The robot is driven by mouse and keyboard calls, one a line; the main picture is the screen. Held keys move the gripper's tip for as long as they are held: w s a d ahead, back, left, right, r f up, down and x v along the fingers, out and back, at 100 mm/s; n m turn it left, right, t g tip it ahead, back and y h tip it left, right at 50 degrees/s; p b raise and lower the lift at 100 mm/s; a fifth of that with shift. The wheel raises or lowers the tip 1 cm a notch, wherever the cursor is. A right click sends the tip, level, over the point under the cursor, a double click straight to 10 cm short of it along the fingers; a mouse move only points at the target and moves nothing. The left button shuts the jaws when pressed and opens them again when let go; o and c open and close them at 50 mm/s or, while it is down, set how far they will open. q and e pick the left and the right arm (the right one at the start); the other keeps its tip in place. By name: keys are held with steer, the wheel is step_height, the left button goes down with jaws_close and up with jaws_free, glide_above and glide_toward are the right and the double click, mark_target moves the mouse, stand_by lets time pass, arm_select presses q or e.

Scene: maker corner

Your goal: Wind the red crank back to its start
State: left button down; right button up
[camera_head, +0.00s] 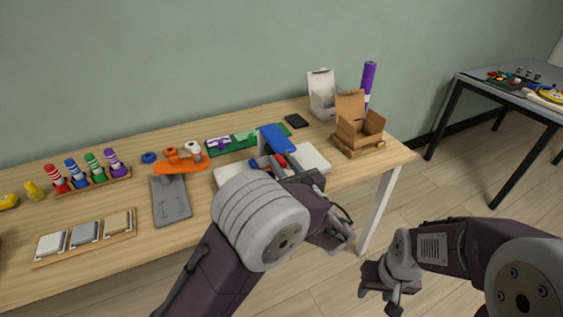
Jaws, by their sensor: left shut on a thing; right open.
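A white base (316,160) lies near the right front edge of the wooden table, with an upright blue part (272,138) on it. A small red piece, likely the red crank (281,161), shows beside the blue part, mostly hidden by my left gripper. My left gripper (280,170) reaches over the base and is shut on the crank, though the fingertips are hard to make out. The crank's exact angle cannot be told. My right gripper (376,292) is open and empty, low over the floor in front of the table.
An open cardboard box (359,134), a white box (322,104) and a purple roll (368,82) stand to the right. An orange toy (181,165), a grey plate (171,200), several coloured pegs (89,170) and a switch board (86,238) lie to the left.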

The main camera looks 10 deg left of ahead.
arm_select(q)
steer(key=shift+f+p, duration=0.3)
steer(key=shift+p, duration=0.05)
arm_select(e)
steer(key=shift+s+r, duration=0.25)
steer(key=shift+r, duration=0.1)
